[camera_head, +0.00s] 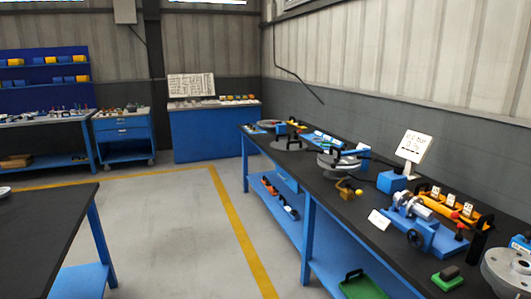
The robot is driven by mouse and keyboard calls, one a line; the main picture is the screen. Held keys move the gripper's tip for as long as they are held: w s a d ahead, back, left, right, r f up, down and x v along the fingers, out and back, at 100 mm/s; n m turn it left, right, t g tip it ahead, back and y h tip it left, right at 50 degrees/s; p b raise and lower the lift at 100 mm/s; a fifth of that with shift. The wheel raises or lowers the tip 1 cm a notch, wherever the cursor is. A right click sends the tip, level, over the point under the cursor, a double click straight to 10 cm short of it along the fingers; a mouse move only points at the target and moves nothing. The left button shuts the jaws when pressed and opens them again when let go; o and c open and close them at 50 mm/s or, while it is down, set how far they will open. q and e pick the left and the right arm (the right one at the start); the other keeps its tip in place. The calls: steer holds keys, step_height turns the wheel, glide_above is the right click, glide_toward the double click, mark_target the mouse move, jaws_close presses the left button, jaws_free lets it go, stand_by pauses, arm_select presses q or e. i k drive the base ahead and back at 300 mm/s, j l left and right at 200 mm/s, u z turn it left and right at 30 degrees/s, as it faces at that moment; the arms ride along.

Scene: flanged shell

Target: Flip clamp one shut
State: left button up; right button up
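Neither of my grippers is in view. A long bench (385,243) with a black top and blue frame runs along the right wall. A round silver flanged part (341,161) sits on it at mid-length, with dark and blue pieces at its rim. Another round grey flanged part (510,269) is cut off at the lower right edge. A blue fixture (430,235) with a silver cylinder and a black handwheel stands between them. The clamps are too small to make out, and I cannot tell which is clamp one or whether it is open.
A white sign (413,146) stands on the bench beside an orange rack (448,206). A dark-topped table (40,235) is at the lower left. A blue cabinet (214,134) stands at the back. The grey floor (175,235) between them is clear, with yellow lines.

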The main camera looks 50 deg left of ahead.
mark_target(308, 149)
steer(key=u, duration=1.45)
steer(key=z, duration=0.3)
steer(key=i+j+z, duration=0.4)
steer(key=i, duration=0.15)
steer(key=i+j+z, duration=0.35)
steer(key=i, duration=0.15)
steer(key=i+j, duration=0.55)
steer(key=i+j+z, duration=0.1)
steer(key=i+j, duration=0.95)
steer(key=j, duration=0.2)
steer(key=z, duration=0.05)
